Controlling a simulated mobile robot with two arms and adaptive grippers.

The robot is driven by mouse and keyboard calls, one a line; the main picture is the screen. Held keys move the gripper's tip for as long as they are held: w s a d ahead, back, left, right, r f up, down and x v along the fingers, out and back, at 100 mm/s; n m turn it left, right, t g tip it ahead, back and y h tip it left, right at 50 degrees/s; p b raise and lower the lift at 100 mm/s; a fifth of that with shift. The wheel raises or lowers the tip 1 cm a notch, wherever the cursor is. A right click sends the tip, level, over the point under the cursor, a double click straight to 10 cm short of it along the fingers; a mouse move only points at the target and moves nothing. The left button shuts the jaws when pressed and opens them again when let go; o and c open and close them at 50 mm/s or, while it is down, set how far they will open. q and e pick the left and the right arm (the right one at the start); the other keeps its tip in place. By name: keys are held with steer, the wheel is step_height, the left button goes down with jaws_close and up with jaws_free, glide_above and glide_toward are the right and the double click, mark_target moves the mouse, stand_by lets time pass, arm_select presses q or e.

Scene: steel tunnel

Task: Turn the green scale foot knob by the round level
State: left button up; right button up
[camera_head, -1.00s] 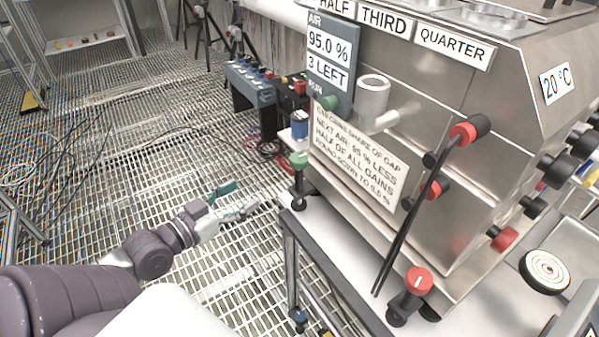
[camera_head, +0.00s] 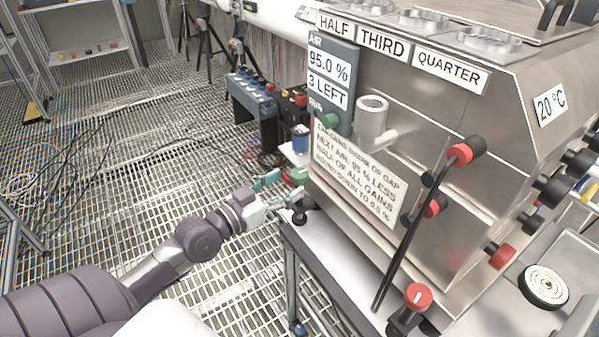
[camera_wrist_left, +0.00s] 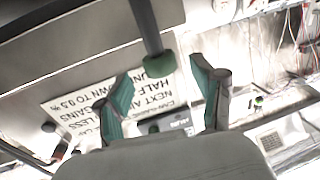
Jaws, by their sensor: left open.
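The green knob (camera_head: 298,175) is at the left corner of the steel machine, above a dark foot. In the left wrist view the green knob (camera_wrist_left: 160,66) sits at the end of a dark stem, between my spread fingers. My left gripper (camera_head: 282,190) is open beside the knob; it also shows in the left wrist view (camera_wrist_left: 160,88) with teal finger pads apart on both sides. I cannot tell whether either pad touches the knob. A round white disc with rings (camera_head: 545,286), which may be the round level, lies at the right. My right gripper is not in view.
The steel machine (camera_head: 470,200) with its printed sign (camera_head: 355,180) stands close to my gripper. A red knob (camera_head: 418,297) and a long black lever (camera_head: 405,250) are at its front. A blue box (camera_head: 252,97) stands behind. The grating floor at left is mostly open.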

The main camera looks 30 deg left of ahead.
mark_target(295, 181)
arm_select(q)
steer(key=shift+p+x, duration=0.35)
steer(key=shift+x, duration=2.05)
steer(key=shift+c, duration=0.3)
steer(key=c, duration=1.1)
steer(key=shift+r+p, duration=0.15)
steer(key=shift+p, duration=0.25)
steer(key=n+y+p, duration=0.1)
steer(key=y+p, duration=0.1)
steer(key=p, duration=0.1)
steer(key=n+y+p, duration=0.1)
steer(key=y+p, duration=0.1)
steer(key=p, duration=0.1)
steer(key=n+y+p, duration=0.1)
steer(key=p, duration=0.2)
steer(key=shift+r+n+y+p, duration=0.3)
steer(key=shift+n+y, duration=0.1)
steer(key=shift+a+f+n+y+p, duration=0.1)
steer(key=shift+f+n+y+p, duration=0.2)
steer(key=shift+n+y+p, duration=0.35)
steer(key=o, duration=1.2)
steer(key=shift+f, duration=0.1)
steer(key=shift+c, duration=0.2)
